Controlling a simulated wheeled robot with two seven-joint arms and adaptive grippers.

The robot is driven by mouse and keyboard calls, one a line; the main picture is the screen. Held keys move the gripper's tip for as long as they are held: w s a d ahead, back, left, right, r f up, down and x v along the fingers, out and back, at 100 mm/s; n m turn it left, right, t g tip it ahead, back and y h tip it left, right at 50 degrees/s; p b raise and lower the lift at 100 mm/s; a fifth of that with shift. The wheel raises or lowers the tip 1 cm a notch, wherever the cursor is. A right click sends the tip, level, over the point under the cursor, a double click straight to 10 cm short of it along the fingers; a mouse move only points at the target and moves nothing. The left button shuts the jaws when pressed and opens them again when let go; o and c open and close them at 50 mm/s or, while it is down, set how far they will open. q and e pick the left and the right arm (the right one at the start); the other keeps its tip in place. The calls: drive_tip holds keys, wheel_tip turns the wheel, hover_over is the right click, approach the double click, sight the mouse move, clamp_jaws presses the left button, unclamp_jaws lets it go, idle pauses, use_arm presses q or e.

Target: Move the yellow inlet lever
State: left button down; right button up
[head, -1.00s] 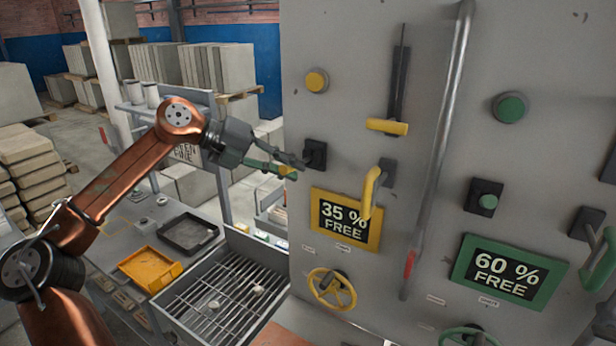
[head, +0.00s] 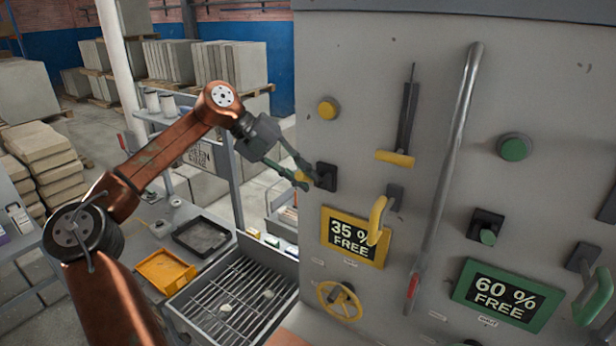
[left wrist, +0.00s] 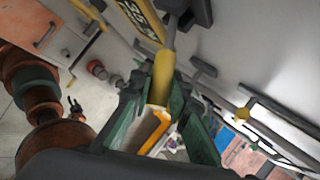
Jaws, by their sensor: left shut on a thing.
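The yellow inlet lever (left wrist: 160,84) has a yellow grip on a grey shaft, running to a dark mount. In the head view the dark mount (head: 326,176) sits on the grey panel, and a bit of the yellow grip (head: 301,176) shows between the fingers. My left gripper (head: 306,178), with green fingers, is shut on this grip. In the left wrist view its fingers (left wrist: 160,108) stand on both sides of the grip. The fingers hide part of the lever. My right gripper does not show in either view.
A curved yellow handle (head: 378,222) hangs by the "35 % FREE" sign (head: 352,237), above a yellow handwheel (head: 340,300). A yellow slide handle (head: 395,158) is up right. A long grey bar (head: 448,170) crosses the panel. A grate (head: 235,298) lies below.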

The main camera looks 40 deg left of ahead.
use_arm(q)
drive_tip(key=c, duration=1.8)
unclamp_jaws()
drive_tip(key=shift+r, duration=0.1)
drive_tip(key=v, duration=1.2)
drive_tip(key=shift+d, duration=0.15)
